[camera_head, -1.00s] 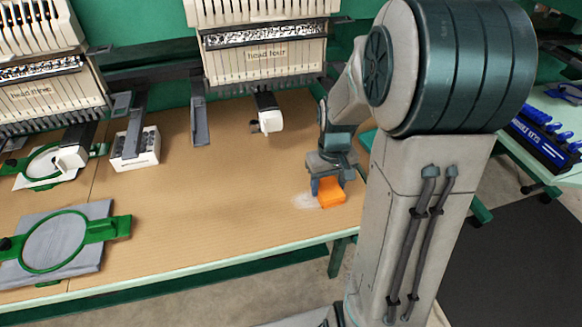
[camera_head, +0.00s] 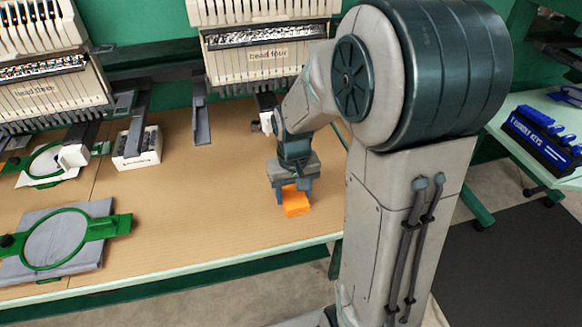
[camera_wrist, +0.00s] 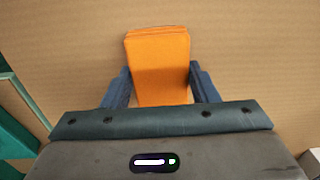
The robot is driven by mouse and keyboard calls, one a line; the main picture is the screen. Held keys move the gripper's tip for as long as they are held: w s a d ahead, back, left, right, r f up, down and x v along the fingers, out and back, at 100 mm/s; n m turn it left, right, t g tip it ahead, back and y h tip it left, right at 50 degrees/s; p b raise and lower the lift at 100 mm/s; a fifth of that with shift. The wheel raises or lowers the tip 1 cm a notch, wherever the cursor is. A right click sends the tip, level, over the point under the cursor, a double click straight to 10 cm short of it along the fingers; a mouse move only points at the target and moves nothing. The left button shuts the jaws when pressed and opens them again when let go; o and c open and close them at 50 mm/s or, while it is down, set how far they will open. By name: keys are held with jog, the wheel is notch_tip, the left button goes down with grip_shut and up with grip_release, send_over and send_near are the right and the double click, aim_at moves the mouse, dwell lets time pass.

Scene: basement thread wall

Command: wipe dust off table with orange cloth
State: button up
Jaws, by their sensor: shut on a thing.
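My gripper (camera_head: 293,194) is shut on the folded orange cloth (camera_head: 297,206), low at the tan table (camera_head: 200,215), near its front edge. In the wrist view the cloth (camera_wrist: 160,60) sits between the two blue fingers (camera_wrist: 160,88) and reaches out past their tips. I cannot tell for certain whether the cloth touches the table top. No dust patch shows on the table now; my gripper and the cloth cover part of the area where it was.
Embroidery heads (camera_head: 268,55) stand along the back. A green hoop with grey fabric (camera_head: 55,243) lies at left, and a white block (camera_head: 137,147) stands behind it. The table between hoop and cloth is clear. A side table with a blue rack (camera_head: 540,135) is at right.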

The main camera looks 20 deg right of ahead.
notch_tip(320, 180, up, 4)
jog(key=shift+s+f+p, duration=0.1)
jog(key=shift+f+p, duration=0.05)
jog(key=shift+p, duration=1.05)
jog(key=shift+r+p, duration=1.8)
jog(key=shift+r, duration=0.5)
jog(key=shift+f, duration=0.1)
